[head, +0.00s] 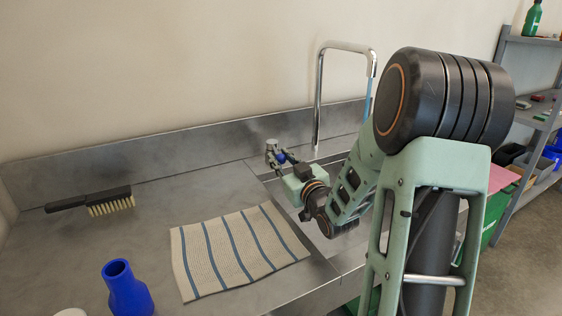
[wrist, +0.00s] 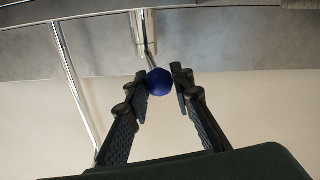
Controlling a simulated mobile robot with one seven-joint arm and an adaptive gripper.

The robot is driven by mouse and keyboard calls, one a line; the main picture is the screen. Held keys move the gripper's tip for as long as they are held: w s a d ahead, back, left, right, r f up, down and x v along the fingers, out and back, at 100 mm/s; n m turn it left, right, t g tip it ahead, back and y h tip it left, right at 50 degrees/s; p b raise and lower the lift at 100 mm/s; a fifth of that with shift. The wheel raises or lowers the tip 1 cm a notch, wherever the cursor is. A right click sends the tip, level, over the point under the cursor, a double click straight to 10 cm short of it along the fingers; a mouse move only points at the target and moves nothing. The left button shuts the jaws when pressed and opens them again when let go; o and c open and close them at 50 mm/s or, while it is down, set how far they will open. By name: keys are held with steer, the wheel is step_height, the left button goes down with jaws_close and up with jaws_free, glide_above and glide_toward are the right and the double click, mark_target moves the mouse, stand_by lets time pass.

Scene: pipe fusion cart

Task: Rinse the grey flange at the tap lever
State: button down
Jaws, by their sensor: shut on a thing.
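The tap lever is a short metal post (head: 271,146) with a thin rod ending in a blue ball knob (wrist: 159,82). It stands behind the sink, left of the tall chrome spout (head: 319,95). My gripper (wrist: 165,76) has its fingertips on either side of the blue knob and is shut on it. In the head view my gripper (head: 279,158) is at the lever post. A thin light-blue stream (head: 368,97) shows below the spout's end, and its lower part is hidden by my arm. I cannot see the grey flange; my arm hides much of the sink.
A striped cloth (head: 236,250) lies on the metal counter left of the sink. A brush (head: 92,201) lies at the back left. A blue tapered fitting (head: 128,288) stands at the front left. Shelves (head: 513,97) with bins are at the right. The counter between brush and cloth is clear.

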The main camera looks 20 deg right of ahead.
stand_by(0.4)
steer(key=c, duration=1.7)
jaws_free()
steer(key=shift+s, duration=0.1)
steer(key=s, duration=0.7)
steer(key=shift+s+d, duration=0.15)
